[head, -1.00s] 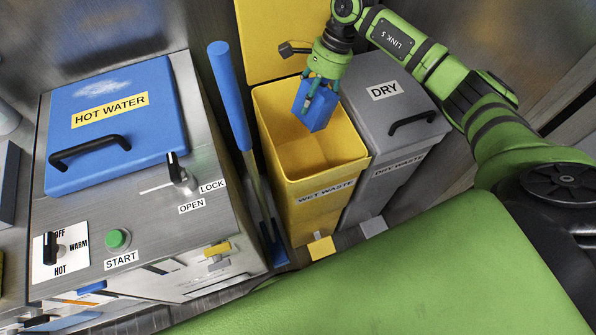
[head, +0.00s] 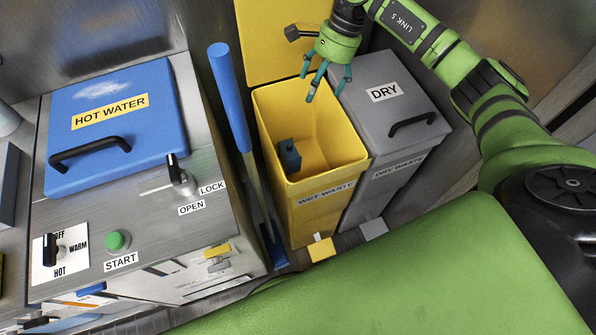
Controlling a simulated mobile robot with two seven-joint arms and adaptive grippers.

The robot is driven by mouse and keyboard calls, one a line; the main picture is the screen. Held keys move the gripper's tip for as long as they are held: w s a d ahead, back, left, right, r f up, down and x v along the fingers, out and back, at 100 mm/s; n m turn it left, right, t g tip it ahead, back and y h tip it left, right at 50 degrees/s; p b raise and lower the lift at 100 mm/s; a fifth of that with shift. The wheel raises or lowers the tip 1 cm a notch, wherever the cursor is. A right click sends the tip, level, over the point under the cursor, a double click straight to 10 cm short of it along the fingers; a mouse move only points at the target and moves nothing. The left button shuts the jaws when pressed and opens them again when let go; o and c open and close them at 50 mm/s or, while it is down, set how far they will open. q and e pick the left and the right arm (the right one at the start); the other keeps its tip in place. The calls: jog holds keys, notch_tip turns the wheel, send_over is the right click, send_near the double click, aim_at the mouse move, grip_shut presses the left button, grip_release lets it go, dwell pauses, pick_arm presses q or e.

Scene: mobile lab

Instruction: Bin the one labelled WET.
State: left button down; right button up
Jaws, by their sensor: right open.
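A blue block (head: 289,156) is inside the open yellow bin (head: 328,181), whose front is labelled WET WASTE. The block lies low in the bin, near its left wall, in shadow; no label can be read on it. The bin's yellow lid (head: 268,40) stands raised behind it. My right gripper (head: 327,91) is open and empty above the back right part of the bin, apart from the block. My left gripper is not in view.
A grey bin (head: 385,75) marked DRY stands shut to the right. A blue-handled tool (head: 228,95) leans on the left, beside the steel unit with a blue HOT WATER lid (head: 150,140). Yellow (head: 321,250) and grey (head: 374,228) pedals sit at the bins' feet.

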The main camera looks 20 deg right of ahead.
jog(key=v, duration=0.7)
jog(key=shift+r, duration=0.4)
jog(key=shift+d, duration=0.15)
